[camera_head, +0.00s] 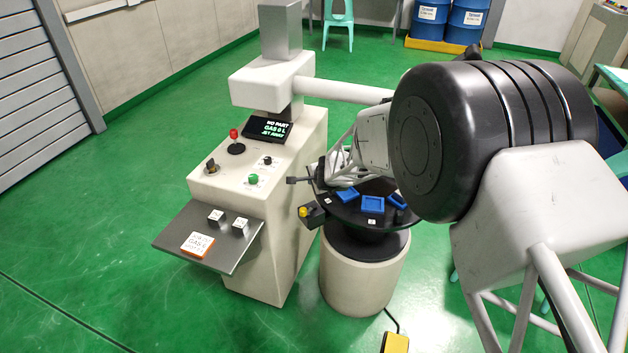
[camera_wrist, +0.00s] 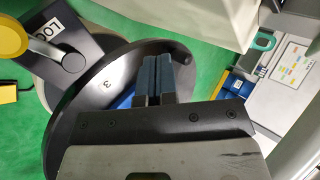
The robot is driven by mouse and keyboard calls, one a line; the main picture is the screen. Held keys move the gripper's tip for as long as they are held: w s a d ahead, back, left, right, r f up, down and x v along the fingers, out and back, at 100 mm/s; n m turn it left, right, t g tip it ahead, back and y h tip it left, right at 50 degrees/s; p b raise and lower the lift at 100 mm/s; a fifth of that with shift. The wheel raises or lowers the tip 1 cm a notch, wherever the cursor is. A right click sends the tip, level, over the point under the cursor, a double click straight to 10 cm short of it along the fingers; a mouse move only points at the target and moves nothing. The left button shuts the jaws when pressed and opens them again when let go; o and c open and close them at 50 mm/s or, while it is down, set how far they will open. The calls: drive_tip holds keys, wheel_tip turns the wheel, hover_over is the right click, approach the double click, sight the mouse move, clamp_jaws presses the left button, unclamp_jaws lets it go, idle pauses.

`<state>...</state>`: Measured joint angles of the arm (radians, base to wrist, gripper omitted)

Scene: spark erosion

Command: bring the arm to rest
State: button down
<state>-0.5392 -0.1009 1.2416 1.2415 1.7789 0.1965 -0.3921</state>
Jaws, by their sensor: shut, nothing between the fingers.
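My gripper (camera_wrist: 158,78) shows in the wrist view with its two dark blue-grey fingers together and nothing between them. It is over a round black turntable (camera_wrist: 75,125) marked with a 3. A sliver of blue shows beside the fingers; the rest of it is hidden. In the head view my arm reaches in from the right over the same turntable (camera_head: 345,212), and its large black joint covers much of the view. Blue square holders (camera_head: 372,205) sit on the turntable.
A yellow knob (camera_head: 303,211) sits at the turntable's edge. A yellow pedal (camera_head: 395,342) lies on the green floor.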

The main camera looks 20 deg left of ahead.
drive_tip(key=shift+r, duration=0.15)
idle(0.4)
drive_tip(key=s+d+r+n, duration=0.1)
drive_tip(key=d+r+n, duration=0.1)
drive_tip(key=d+r, duration=0.45)
drive_tip(key=s+d+r+n, duration=0.1)
drive_tip(key=d+r, duration=0.2)
drive_tip(key=r, duration=0.6)
drive_tip(key=s+d+r+n+g, duration=0.2)
drive_tip(key=s+d+r+n, duration=0.1)
drive_tip(key=s+d+r, duration=0.75)
drive_tip(key=s+d+r+n+g+h, duration=0.1)
drive_tip(key=s+d+r+h, duration=0.2)
drive_tip(key=s+d, duration=1.1)
drive_tip(key=s+d+r+n+g+h, duration=0.1)
drive_tip(key=s+d+r+h, duration=0.2)
drive_tip(key=s+d, duration=1.1)
drive_tip(key=s+h, duration=0.1)
drive_tip(key=s, duration=0.3)
drive_tip(key=shift+d+n, duration=0.3)
drive_tip(key=shift+d, duration=0.05)
